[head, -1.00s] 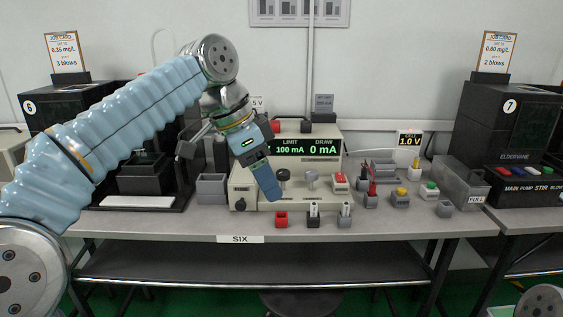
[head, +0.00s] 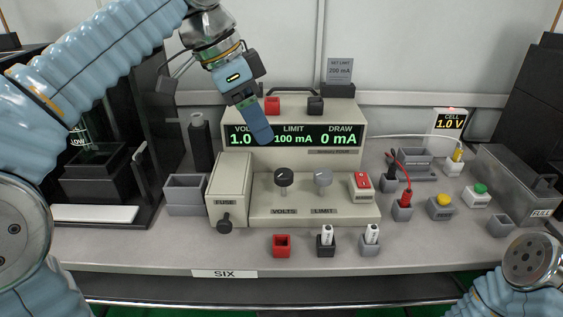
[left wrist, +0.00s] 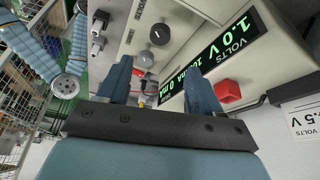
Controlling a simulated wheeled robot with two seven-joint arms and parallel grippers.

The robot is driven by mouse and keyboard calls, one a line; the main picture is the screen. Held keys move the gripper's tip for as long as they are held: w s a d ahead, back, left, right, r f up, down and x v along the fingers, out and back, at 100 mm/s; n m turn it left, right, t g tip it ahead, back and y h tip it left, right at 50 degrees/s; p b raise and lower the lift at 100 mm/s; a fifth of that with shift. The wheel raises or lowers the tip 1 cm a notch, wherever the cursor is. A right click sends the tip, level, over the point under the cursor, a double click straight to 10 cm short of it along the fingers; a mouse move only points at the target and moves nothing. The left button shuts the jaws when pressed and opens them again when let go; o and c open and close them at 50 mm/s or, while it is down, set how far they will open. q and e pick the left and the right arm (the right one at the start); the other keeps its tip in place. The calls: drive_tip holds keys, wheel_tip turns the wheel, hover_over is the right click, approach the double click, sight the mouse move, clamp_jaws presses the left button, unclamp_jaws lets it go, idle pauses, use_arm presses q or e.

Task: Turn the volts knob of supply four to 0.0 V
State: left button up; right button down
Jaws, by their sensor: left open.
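The supply (head: 300,158) stands mid-bench; its display (head: 293,135) reads 1.0 volts, limit 100 mA, draw 0 mA. The volts knob (head: 284,177) is dark, with a light pointer mark at its top, above the VOLTS label. It also shows in the left wrist view (left wrist: 159,34). The grey limit knob (head: 322,178) is to its right. My left gripper (head: 262,136) hangs in front of the display, up and left of the volts knob, apart from it. In the left wrist view its fingers (left wrist: 160,88) are spread with nothing between them. My right gripper is out of view.
A fuse box (head: 228,190) flanks the knobs on the left, a red switch (head: 361,181) on the right. A red socket block (head: 281,245) and two small holders (head: 326,243) (head: 371,242) stand in front. A meter (head: 450,121) reads 1.0 V.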

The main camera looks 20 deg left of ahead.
sight(284, 172)
use_arm(q)
drive_tip(key=b+x, duration=0.2)
drive_tip(key=x, duration=1)
drive_tip(key=shift+a, duration=0.15)
drive_tip(key=c, duration=1.1)
drive_tip(key=shift+o, duration=0.2)
drive_tip(key=shift+n, duration=0.4)
drive_tip(key=n+t+y+p, duration=0.1)
drive_tip(key=n, duration=0.3)
drive_tip(key=shift+s+r, duration=0.1)
drive_tip(key=shift+n+t+y, duration=0.5)
drive_tip(key=shift+n+y, duration=0.3)
drive_tip(key=shift+n, duration=0.8)
drive_tip(key=shift+p, duration=0.3)
